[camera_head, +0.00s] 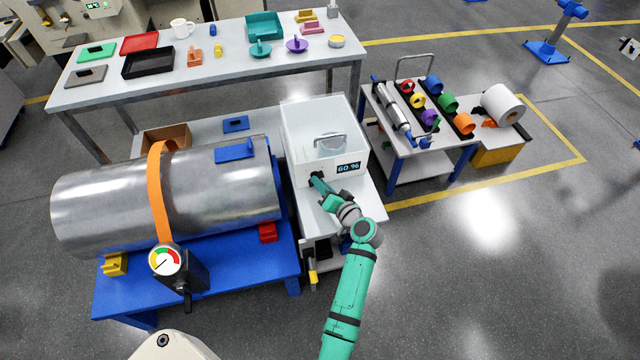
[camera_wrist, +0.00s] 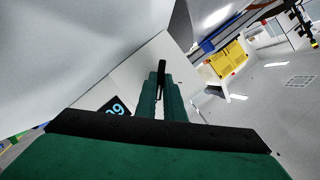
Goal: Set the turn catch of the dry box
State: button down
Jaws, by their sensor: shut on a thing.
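The dry box (camera_head: 302,173) is a white box with a clear upper part and a display (camera_head: 348,167) reading 60 %. It stands on a light table behind the blue bench. My green gripper (camera_head: 318,182) is at its front face, left of the display. In the wrist view, my gripper (camera_wrist: 161,88) is shut on a narrow dark piece, the turn catch (camera_wrist: 162,67), against the white face (camera_wrist: 140,68). The display (camera_wrist: 114,107) shows partly behind my gripper. The catch is mostly hidden by my gripper in the head view.
A large metal cylinder (camera_head: 110,205) with an orange strap lies on the blue bench (camera_head: 235,270) to the left. A gauge (camera_head: 165,260) stands at its front. A cart (camera_head: 400,145) with coloured rolls is at right. Open floor (camera_head: 480,270) lies to the right.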

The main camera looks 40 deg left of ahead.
jog(key=shift+s+f, duration=0.15)
jog(key=shift+f, duration=0.05)
jog(key=c, duration=1.9)
grip_release()
jog(key=shift+o, duration=0.2)
jog(key=shift+r, duration=0.15)
jog(key=v, duration=1)
jog(key=shift+d+r, duration=0.2)
jog(key=shift+d, duration=0.15)
